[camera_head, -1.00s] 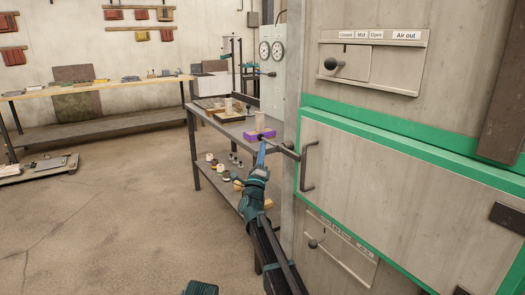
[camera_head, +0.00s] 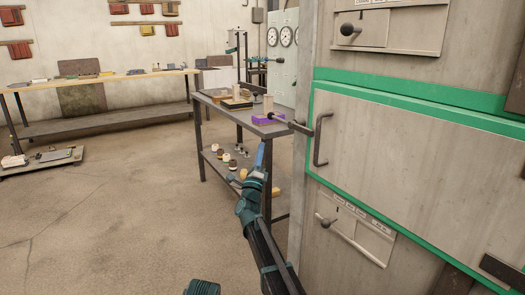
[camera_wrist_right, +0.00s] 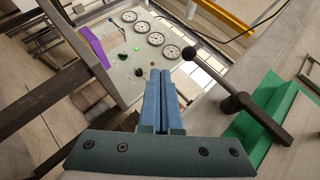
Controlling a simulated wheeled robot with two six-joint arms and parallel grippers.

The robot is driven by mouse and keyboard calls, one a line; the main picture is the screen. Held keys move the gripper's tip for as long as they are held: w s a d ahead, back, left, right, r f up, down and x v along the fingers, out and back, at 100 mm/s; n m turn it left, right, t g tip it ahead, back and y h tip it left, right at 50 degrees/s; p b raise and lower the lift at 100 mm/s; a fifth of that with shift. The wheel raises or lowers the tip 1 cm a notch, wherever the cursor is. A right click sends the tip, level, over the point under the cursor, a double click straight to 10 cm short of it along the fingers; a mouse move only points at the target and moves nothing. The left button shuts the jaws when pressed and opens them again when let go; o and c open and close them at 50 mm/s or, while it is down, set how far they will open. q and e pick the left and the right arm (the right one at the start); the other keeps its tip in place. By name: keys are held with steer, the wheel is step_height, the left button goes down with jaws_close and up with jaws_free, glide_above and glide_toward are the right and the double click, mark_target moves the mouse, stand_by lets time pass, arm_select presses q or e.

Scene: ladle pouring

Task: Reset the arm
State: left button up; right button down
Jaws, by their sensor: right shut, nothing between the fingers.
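My right gripper (camera_head: 261,155) is shut and empty, its blue fingers pointing up and away in the head view. It stands in front of the work table, left of the furnace, below a dark lever with a ball end (camera_head: 290,123). In the right wrist view the shut fingers (camera_wrist_right: 163,78) are pressed together with nothing between them. The lever (camera_wrist_right: 210,68) lies to their right there, apart from them in the picture. My left gripper is not in view.
The furnace door (camera_head: 420,150) has a green frame and a dark bar handle (camera_head: 322,140). A metal work table (camera_head: 229,108) stands behind my arm, bearing a purple block (camera_head: 266,119). Gauges (camera_head: 286,37) stand behind it. The floor at left (camera_head: 110,220) is mostly clear.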

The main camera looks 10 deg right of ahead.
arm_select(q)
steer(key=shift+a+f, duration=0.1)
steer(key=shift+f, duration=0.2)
arm_select(e)
steer(key=shift+s+a+f, duration=0.1)
steer(key=shift+a+f, duration=0.15)
steer(key=shift+f, duration=0.05)
